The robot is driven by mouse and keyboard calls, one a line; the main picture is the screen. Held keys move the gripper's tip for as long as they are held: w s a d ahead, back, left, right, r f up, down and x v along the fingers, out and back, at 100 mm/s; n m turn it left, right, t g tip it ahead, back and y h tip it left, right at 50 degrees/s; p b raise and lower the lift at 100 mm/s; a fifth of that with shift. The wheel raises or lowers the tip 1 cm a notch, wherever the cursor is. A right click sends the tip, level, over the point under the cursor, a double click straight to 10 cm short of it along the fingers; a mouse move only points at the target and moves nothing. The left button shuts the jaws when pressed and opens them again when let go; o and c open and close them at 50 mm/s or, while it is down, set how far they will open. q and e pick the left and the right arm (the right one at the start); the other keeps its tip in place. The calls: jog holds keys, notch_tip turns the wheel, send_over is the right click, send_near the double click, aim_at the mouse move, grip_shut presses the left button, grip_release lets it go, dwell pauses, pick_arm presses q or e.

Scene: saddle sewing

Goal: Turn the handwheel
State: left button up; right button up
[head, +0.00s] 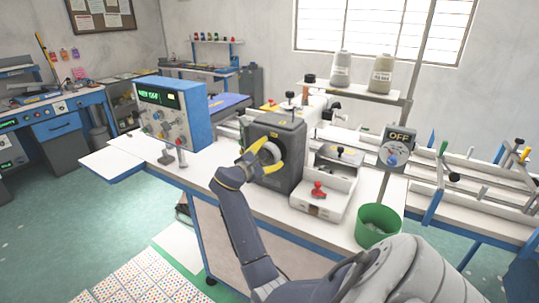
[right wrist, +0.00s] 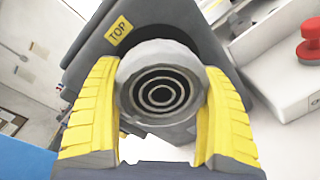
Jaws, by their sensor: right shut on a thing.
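The handwheel (right wrist: 160,92) is a round light-grey knob with dark concentric rings on its face. It sits on the side of the dark grey sewing machine head (head: 285,135). My right gripper (head: 262,160) has yellow fingers, one on each side of the handwheel, and is shut on its rim. In the right wrist view the fingers (right wrist: 160,110) flank the wheel left and right, and a yellow TOP label (right wrist: 119,28) shows on the housing above it. The far side of the wheel is hidden. My left gripper is not in view.
A blue control box (head: 172,112) with a green display stands left of the machine. To the right are a white tray with a red knob (head: 318,190), an OFF switch box (head: 397,148) and a green bin (head: 377,225). Thread cones (head: 381,75) stand behind.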

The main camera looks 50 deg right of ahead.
jog(key=m, duration=0.4)
jog(key=shift+a+y, duration=0.1)
jog(key=shift+y, duration=0.2)
jog(key=m, duration=0.4)
jog(key=shift+m+t, duration=0.3)
jog(key=shift+t, duration=0.1)
jog(key=m, duration=0.4)
jog(key=shift+r+m+t, duration=0.1)
jog(key=shift+m+t, duration=0.4)
jog(key=shift+m, duration=1.1)
jog(key=o, duration=1.2)
jog(key=shift+r, duration=0.15)
